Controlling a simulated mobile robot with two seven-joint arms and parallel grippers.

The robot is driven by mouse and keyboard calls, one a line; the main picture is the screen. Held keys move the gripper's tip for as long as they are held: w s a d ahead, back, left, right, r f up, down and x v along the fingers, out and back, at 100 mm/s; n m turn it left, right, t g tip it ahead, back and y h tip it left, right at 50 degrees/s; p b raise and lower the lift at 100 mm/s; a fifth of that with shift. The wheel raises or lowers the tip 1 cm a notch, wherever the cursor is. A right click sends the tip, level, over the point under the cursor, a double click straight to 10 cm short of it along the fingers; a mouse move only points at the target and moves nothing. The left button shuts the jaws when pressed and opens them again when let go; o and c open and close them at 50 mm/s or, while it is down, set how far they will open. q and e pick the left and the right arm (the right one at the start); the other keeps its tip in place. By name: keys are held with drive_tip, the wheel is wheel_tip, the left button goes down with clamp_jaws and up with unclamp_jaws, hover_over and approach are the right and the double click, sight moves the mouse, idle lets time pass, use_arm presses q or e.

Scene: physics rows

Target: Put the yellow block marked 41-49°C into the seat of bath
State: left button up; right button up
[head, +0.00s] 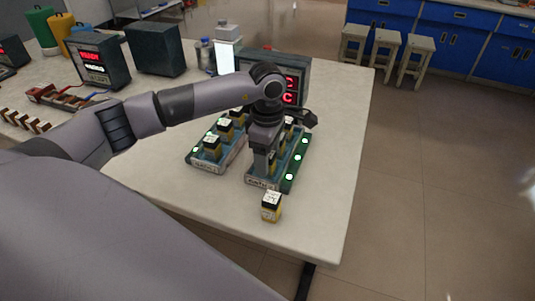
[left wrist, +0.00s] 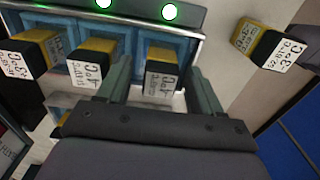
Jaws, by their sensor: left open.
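Yellow-and-black blocks with white labels stand in the blue seats of a rack (head: 262,182) whose front plate seems to read "BATH". My left gripper (head: 266,163) points down over this rack. In the left wrist view its open fingers stand on either side of one seated block (left wrist: 162,72); I cannot tell if they touch it. Two more seated blocks (left wrist: 95,60) and (left wrist: 33,50) are to its left. A loose block (head: 271,206) stands on the table in front of the rack and shows at the upper right of the wrist view (left wrist: 268,44). I cannot read 41-49°C on any label for sure. My right gripper is not seen.
A second rack (head: 199,160) with several blocks stands to the left. Green lights (head: 289,177) line the right rack's edge. A red-digit display box (head: 300,68) is behind it.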

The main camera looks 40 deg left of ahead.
use_arm(q)
drive_tip(key=shift+r, duration=0.3)
wheel_tip(320, 180, up, 12)
drive_tip(key=shift+b, duration=0.4)
drive_tip(key=shift+f, duration=0.15)
